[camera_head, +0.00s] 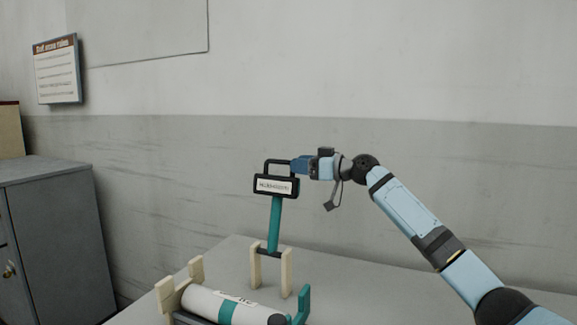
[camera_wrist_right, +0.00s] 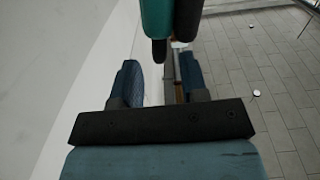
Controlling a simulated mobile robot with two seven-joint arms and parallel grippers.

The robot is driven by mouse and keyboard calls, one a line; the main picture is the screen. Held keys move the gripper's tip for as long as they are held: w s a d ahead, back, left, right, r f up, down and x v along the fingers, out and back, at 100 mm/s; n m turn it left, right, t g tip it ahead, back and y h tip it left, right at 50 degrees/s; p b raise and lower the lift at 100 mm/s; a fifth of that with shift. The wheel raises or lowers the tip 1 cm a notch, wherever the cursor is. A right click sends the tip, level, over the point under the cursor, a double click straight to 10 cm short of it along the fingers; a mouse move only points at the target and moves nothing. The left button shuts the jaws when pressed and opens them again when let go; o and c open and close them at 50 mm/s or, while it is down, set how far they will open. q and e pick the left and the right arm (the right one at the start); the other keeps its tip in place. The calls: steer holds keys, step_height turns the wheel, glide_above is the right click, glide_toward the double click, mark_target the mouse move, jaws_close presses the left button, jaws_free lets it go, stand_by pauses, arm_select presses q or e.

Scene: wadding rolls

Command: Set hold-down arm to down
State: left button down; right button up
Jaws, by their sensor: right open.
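The hold-down arm (camera_head: 274,222) is a teal bar standing upright, hinged between two cream posts. At its top are a black labelled plate (camera_head: 276,186) and a black loop handle (camera_head: 277,162). My right gripper (camera_head: 297,165) is at the right side of this handle, its blue fingers level with it. In the right wrist view, my right gripper (camera_wrist_right: 160,82) has its fingers apart. A teal and black piece (camera_wrist_right: 156,28) reaches down from the top towards the gap between them; I cannot tell whether it touches either finger. My left gripper is not in view.
A white roll with a teal band (camera_head: 209,303) lies in a cradle on the grey table (camera_head: 350,290), in front of the arm's posts. A teal bracket (camera_head: 302,303) stands at its right. A grey cabinet (camera_head: 50,225) is at the left; a wall is behind.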

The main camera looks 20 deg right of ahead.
steer(key=shift+x, duration=1.9)
steer(key=shift+r, duration=0.1)
jaws_close()
